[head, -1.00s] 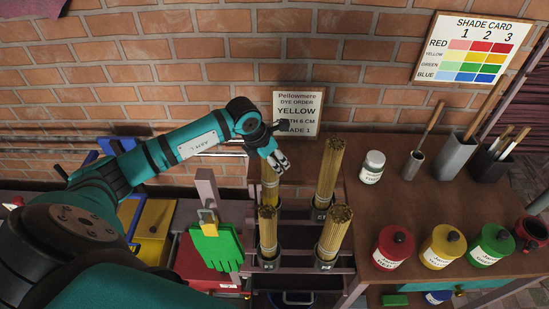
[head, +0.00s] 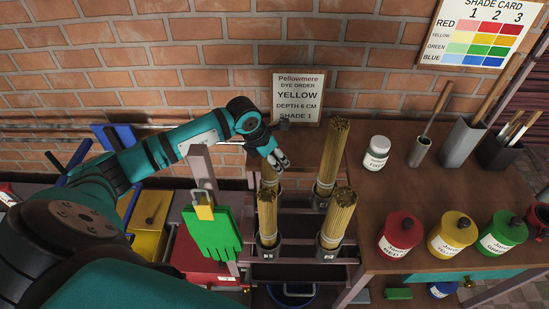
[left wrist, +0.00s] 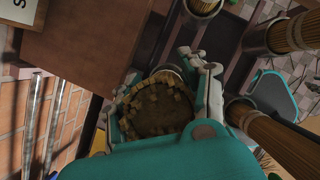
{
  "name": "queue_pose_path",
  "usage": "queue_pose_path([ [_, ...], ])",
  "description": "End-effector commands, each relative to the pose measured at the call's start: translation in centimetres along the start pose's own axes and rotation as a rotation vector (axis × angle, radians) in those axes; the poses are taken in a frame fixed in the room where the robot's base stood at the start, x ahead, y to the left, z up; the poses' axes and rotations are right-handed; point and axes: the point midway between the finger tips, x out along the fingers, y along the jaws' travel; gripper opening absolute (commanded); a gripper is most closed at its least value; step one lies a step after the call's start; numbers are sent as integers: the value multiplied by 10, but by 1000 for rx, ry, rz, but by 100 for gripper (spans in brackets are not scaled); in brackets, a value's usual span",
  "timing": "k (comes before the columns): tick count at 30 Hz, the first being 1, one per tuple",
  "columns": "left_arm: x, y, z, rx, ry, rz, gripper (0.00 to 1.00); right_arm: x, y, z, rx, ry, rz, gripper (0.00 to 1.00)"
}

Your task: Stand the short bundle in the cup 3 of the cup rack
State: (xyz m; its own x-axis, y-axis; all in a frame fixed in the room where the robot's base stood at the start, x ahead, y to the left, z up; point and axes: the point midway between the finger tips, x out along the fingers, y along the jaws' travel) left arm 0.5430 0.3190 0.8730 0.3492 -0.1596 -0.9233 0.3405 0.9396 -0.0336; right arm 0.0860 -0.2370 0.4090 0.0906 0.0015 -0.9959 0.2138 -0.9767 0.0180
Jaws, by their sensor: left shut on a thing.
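My left gripper (head: 273,163) is shut on the top of a tan stick bundle (head: 268,182) at the back left of the cup rack (head: 300,226). In the left wrist view the bundle's round end (left wrist: 158,108) shows between the fingers. Its lower part is mostly hidden, so I cannot tell whether it sits in its cup or just above. Other bundles stand in the front left cup (head: 268,248), the front right cup (head: 327,250) and the back right cup (head: 320,200). The cup numbers are too small to read surely. My right gripper is not in view.
A green glove (head: 212,232) hangs on a post (head: 202,168) left of the rack. A wooden table (head: 400,190) at the right holds a white jar (head: 376,153), coloured jars (head: 400,235) and tool holders (head: 460,142). A brick wall stands behind.

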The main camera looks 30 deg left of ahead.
Motion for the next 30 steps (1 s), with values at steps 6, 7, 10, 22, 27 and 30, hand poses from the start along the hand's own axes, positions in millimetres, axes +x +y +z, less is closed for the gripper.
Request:
queue_pose_path([
  [6, -1, 0, 1, 0, -1, 0, 63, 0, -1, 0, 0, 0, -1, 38],
  [7, -1, 0, 1, 0, -1, 0, 67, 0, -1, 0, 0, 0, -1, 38],
  [10, -1, 0, 0, 0, -1, 0, 73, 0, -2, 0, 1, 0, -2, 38],
  [22, -18, 1, 0, 1, -1, 2, 73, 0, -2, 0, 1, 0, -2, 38],
  [27, -54, 1, 0, 3, -2, 4, 73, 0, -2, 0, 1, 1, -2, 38],
  [30, -76, 1, 0, 2, -1, 4, 73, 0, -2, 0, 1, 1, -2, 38],
])
